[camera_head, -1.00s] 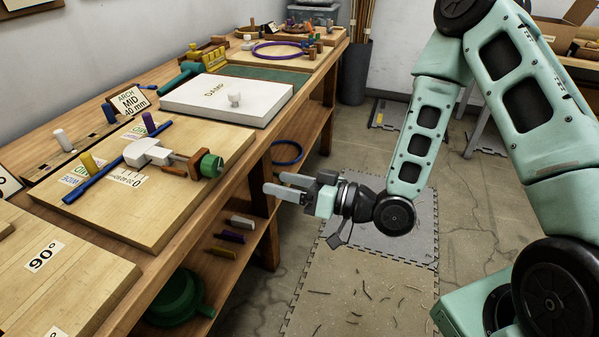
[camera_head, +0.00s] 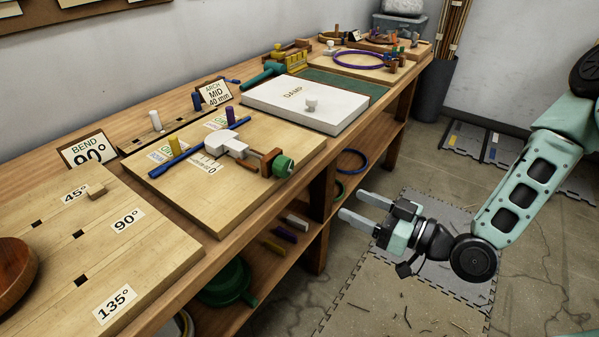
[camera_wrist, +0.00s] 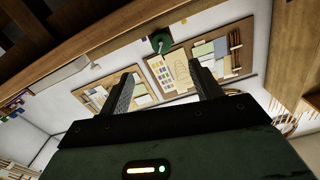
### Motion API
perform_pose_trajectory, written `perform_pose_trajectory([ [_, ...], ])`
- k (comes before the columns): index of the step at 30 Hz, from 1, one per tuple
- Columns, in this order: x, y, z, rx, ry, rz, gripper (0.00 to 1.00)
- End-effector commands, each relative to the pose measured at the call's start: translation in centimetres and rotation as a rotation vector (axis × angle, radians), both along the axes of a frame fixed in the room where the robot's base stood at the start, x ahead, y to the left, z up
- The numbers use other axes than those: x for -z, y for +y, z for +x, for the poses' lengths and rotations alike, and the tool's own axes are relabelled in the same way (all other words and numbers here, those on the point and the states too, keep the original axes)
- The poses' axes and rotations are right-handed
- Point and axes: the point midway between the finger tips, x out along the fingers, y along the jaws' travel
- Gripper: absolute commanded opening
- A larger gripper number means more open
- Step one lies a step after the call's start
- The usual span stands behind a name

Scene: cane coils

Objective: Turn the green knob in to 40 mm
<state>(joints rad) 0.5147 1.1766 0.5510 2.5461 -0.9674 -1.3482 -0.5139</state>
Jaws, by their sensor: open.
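The green knob (camera_head: 283,167) sits at the right end of a small screw device with a white block (camera_head: 234,144) and a brown wooden bracket (camera_head: 262,160). The device lies on a pale wooden board (camera_head: 225,205) at the bench's front edge, beside a printed scale (camera_head: 206,164). A sign reading "ARCH MID 40 mm" (camera_head: 215,92) stands behind. My gripper (camera_head: 354,207) is open and empty, in front of the bench, to the right of and below the knob, apart from it. In the wrist view, my open fingers (camera_wrist: 163,82) have a green round part (camera_wrist: 160,43) beyond them, probably the knob.
A white block marked DAMP (camera_head: 325,112) lies right of the board. An angle board (camera_head: 160,245) is at the left. The lower shelf holds a green round item (camera_head: 225,283). The floor before the bench is open.

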Motion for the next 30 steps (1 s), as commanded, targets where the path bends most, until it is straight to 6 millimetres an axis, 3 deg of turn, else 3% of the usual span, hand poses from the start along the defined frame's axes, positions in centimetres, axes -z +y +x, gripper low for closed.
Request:
perform_pose_trajectory([
  [9,-0.8,0.2,0.6,-0.002,-0.222,-0.147,0.64],
  [17,-1.0,2.8,2.4,-0.006,-0.231,-0.151,0.64],
  [19,-0.2,2.5,2.8,0.002,-0.233,-0.153,0.64],
  [30,-0.5,3.0,4.3,0.013,-0.237,-0.147,0.64],
])
